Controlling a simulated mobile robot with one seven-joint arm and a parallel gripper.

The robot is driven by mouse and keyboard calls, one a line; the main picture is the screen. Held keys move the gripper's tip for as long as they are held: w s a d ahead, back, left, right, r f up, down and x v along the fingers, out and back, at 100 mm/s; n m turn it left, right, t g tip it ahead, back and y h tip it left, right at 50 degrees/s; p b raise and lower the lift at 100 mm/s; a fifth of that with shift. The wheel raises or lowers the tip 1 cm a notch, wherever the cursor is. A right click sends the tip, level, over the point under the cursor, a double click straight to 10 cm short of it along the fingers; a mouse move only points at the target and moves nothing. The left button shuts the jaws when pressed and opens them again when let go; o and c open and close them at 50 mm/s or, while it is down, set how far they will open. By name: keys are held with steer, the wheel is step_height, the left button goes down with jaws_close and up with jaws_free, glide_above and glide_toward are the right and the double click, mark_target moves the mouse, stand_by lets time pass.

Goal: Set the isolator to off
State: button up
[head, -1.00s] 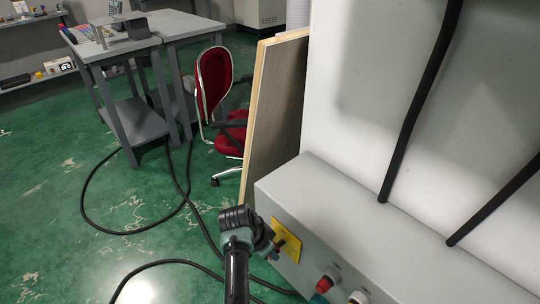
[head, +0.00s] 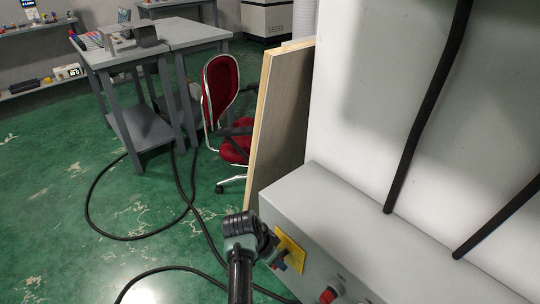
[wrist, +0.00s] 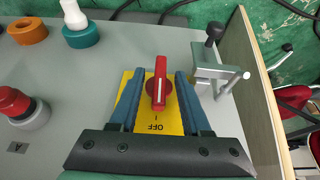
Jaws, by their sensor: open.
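The isolator is a red rotary handle (wrist: 160,84) on a yellow plate (wrist: 170,122) on the grey panel. In the wrist view the handle stands upright in the picture, with a white stripe along it. An upside-down "OFF" and a small bar mark are printed below it. My gripper (wrist: 160,74) is open, with one blue finger on each side of the handle and a gap on both sides. In the head view my gripper (head: 274,252) is at the yellow plate (head: 290,250), and the handle is mostly hidden.
A metal clamp-like fitting (wrist: 218,72) sits close beside my finger at right. A red button (wrist: 20,106), an orange ring (wrist: 27,30) and a white-topped teal control (wrist: 78,25) are at left. A board (head: 275,125) leans beside the panel; a red chair (head: 220,100) stands behind.

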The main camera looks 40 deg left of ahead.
steer(key=p+v, duration=0.2)
steer(key=v, duration=1)
steer(key=shift+r, duration=0.3)
